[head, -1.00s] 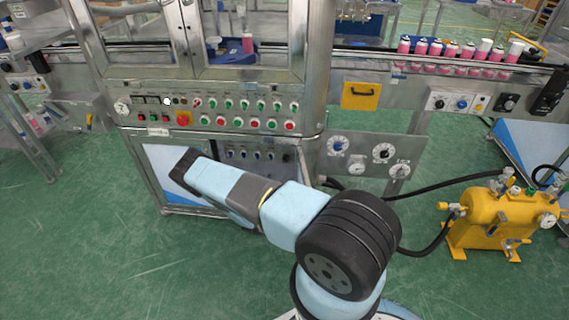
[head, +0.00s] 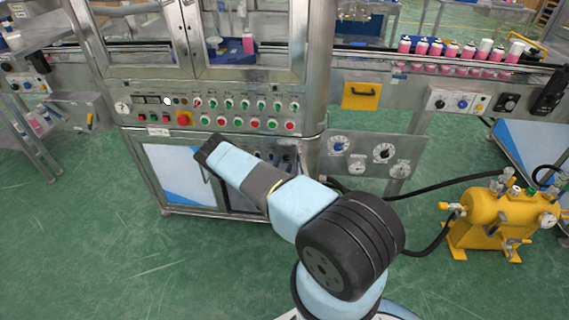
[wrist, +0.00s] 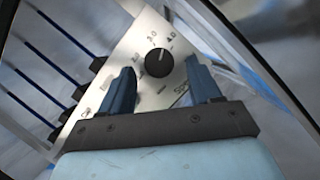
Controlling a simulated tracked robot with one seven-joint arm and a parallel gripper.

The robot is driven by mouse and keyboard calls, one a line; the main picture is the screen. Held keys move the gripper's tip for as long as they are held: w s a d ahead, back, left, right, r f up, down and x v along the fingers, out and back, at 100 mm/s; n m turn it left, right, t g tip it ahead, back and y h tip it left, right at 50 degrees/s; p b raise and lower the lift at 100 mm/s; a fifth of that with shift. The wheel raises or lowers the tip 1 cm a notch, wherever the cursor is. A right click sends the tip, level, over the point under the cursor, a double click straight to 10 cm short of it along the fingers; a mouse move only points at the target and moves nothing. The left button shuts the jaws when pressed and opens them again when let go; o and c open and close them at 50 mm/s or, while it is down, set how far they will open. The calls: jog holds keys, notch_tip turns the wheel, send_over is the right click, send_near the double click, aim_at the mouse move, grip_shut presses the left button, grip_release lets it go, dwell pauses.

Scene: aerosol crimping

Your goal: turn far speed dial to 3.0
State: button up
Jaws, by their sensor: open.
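In the wrist view, a round black speed dial (wrist: 158,62) sits on a pale plate (wrist: 142,32) with printed numbers around it and a partly covered word that looks like "Speed". The numbers above the knob look like 2.0, 3.0 and 4.0. I cannot read its setting for certain. My gripper (wrist: 160,78) is open, with a blue finger on each side of the dial in the picture. The dial shows between the fingers, and I see no contact. In the head view, my arm crosses in front of the machine, and the fingers cannot be made out.
The button panel (head: 242,104) is above my arm in the head view. A plate with several round dials (head: 372,155) stands right of it. A yellow tank (head: 500,215) with a black hose is at the right. Green floor (head: 120,260) is clear at the lower left.

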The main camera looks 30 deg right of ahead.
jog(key=shift+x, duration=0.9)
jog(key=c, duration=1)
jog(key=shift+c, duration=0.2)
jog(key=shift+n, duration=0.4)
jog(key=n+t, duration=0.1)
jog(key=n, duration=0.1)
jog(key=n+t+y, duration=0.1)
jog(key=n, duration=0.2)
jog(key=shift+f+t+y, duration=0.15)
jog(key=shift+t+y, duration=0.15)
jog(key=shift+t, duration=0.1)
jog(key=shift+s+d+n+t+y, duration=0.1)
jog(key=shift+n+t+y, duration=0.25)
jog(key=shift+n, duration=0.7)
jog(key=shift+d+n+t+y, duration=0.1)
jog(key=shift+n+t+y, duration=0.25)
jog(key=shift+n, duration=0.7)
